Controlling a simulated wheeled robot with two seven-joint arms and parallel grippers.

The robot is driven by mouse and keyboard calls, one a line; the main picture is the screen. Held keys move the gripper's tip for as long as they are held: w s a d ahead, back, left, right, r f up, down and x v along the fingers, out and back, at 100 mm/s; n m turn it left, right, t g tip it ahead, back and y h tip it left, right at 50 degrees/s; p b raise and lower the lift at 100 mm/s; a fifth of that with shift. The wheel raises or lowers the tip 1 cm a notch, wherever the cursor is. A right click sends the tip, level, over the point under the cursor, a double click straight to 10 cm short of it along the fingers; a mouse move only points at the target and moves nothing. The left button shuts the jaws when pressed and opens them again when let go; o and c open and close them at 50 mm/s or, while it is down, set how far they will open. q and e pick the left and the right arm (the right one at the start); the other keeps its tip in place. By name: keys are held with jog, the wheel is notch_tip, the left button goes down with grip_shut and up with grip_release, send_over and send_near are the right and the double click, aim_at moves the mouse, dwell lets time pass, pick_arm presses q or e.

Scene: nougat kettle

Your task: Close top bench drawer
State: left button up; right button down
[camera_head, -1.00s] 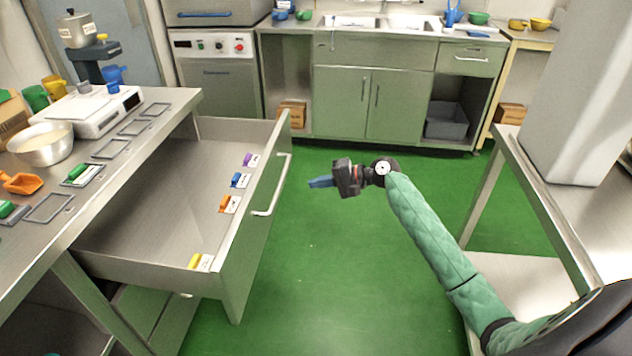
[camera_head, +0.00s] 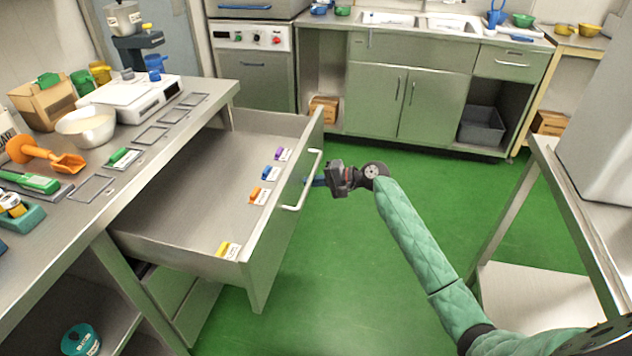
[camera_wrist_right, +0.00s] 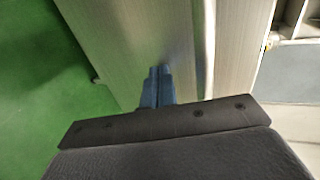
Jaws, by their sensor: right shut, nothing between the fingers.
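The top bench drawer (camera_head: 262,252) is pulled far out from the steel bench (camera_head: 226,97) at the left. Its front panel faces right and carries a long bar handle (camera_head: 301,192). Several coloured clips with labels lie inside along the front. My right gripper (camera_head: 314,181) is beside the drawer front, close to the handle, with its blue fingers shut and empty. In the right wrist view, the shut fingers (camera_wrist_right: 157,86) point at the drawer's front panel (camera_wrist_right: 125,45), next to the handle bar. I cannot tell if they touch the panel. My left gripper is not in view.
The bench top holds a scale (camera_head: 140,96), a bowl (camera_head: 86,127) and an orange scoop (camera_head: 48,154). A sink cabinet (camera_head: 405,100) stands at the back. A steel table (camera_head: 545,160) is at the right. Green floor (camera_head: 350,270) between is clear.

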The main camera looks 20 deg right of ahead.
aim_at(211, 174)
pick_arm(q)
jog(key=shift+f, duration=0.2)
pick_arm(e)
jog(key=shift+a, duration=0.1)
